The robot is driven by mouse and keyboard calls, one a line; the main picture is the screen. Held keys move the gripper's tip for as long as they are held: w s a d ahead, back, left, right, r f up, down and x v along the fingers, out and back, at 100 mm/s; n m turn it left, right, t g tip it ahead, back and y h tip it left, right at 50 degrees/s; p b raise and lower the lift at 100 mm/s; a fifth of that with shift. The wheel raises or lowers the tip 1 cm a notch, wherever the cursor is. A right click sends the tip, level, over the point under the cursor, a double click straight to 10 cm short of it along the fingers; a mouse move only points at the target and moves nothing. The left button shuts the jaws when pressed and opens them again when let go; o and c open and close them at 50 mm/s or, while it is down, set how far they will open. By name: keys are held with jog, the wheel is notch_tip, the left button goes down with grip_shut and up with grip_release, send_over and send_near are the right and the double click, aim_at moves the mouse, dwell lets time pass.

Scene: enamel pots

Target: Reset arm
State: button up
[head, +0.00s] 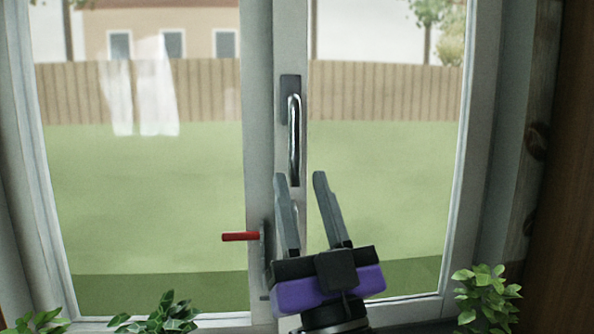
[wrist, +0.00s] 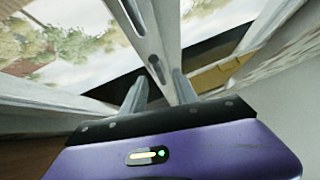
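My gripper (head: 300,178) has a purple and black body and two grey fingers. In the head view it points up in front of the window's middle post, with a clear gap between the fingers and nothing held. It also shows in the wrist view (wrist: 158,85), fingers spread, with the window frame beyond them. A metal window handle (head: 294,140) on a dark plate stands upright just above the fingertips. A red lever (head: 240,237) sticks out to the left of the gripper. I cannot tell whether the gripper touches the frame.
The window frame (head: 478,160) has two glass panes with a lawn and a wooden fence (head: 385,92) outside. Leafy plants stand at the lower left (head: 160,316) and lower right (head: 487,295). A dark wooden surface (head: 562,170) is at the right edge.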

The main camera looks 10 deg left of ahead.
jog(key=shift+s+d+f, duration=0.2)
jog(key=shift+s+f, duration=0.25)
jog(key=s+d+f+m+g+h+p, duration=0.1)
jog(key=s+d+f+h, duration=0.1)
jog(key=s+d+f, duration=0.45)
jog(key=s+d+f+g+h+p, duration=0.1)
jog(key=s+d+f+h, duration=0.2)
jog(key=f, duration=0.6)
jog(key=s+d+f+m+g+h+p, duration=0.1)
jog(key=s+d+f, duration=0.3)
jog(key=d+f, duration=0.3)
jog(key=s+d+f+m+g+h+p, duration=0.1)
jog(key=s+d+f+g+h, duration=0.1)
jog(key=s, duration=0.5)
jog(key=s+d+f+m+g+h+p, duration=0.1)
jog(key=s+d+f+g+h, duration=0.1)
jog(key=s+d+f, duration=0.2)
jog(key=s+d+f+m+g+h+p, duration=0.1)
jog(key=s+f, duration=0.4)
jog(key=s, duration=0.6)
jog(key=shift+d+f+g+h+p, duration=0.4)
jog(key=shift+d+g+h+p, duration=0.15)
jog(key=shift+d, duration=0.4)
